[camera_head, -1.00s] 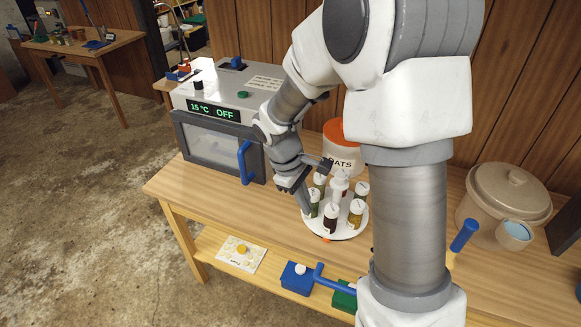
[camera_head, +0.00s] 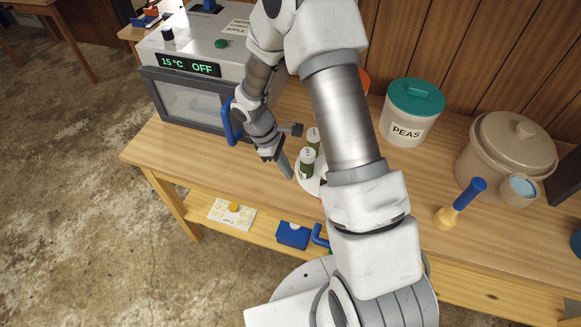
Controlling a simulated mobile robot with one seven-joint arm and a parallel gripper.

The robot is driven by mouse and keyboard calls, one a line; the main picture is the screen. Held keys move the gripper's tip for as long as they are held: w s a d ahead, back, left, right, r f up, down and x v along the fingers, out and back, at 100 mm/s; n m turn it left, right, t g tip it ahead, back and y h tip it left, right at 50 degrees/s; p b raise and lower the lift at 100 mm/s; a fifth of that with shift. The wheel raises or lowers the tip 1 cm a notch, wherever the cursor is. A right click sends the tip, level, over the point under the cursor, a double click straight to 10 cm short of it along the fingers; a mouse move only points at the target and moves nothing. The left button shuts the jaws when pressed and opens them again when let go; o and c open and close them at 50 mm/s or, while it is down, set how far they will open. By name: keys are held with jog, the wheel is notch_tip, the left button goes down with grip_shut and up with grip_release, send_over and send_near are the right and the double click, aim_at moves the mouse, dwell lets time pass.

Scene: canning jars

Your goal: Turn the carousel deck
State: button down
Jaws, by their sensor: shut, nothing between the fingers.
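The carousel deck (camera_head: 309,186) is a white round plate on the wooden table. My arm hides most of it, and only its left part shows. Two jars with white lids and dark green contents stand upright on that part, a front jar (camera_head: 306,165) and a back jar (camera_head: 313,137). Any other jars on the deck are hidden behind my arm. My gripper (camera_head: 287,172) is shut and empty, pointing down at the left side of the deck, close beside the front jar. I cannot tell whether its tips touch the deck.
An oven-like appliance (camera_head: 190,95) with a blue handle (camera_head: 229,122) and an "OFF" display stands at the left. A blue block (camera_head: 293,235) sits on the lower shelf.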

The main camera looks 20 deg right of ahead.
jog(key=x, duration=0.7)
jog(key=shift+s+f, duration=0.1)
jog(key=shift+f, duration=0.05)
jog(key=shift+s+d+p, duration=0.3)
jog(key=shift+d+p, duration=0.05)
jog(key=shift+d, duration=0.25)
jog(key=shift+s+d+p, duration=0.3)
jog(key=shift+d, duration=0.25)
jog(key=shift+s+d, duration=0.35)
jog(key=shift+d, duration=0.15)
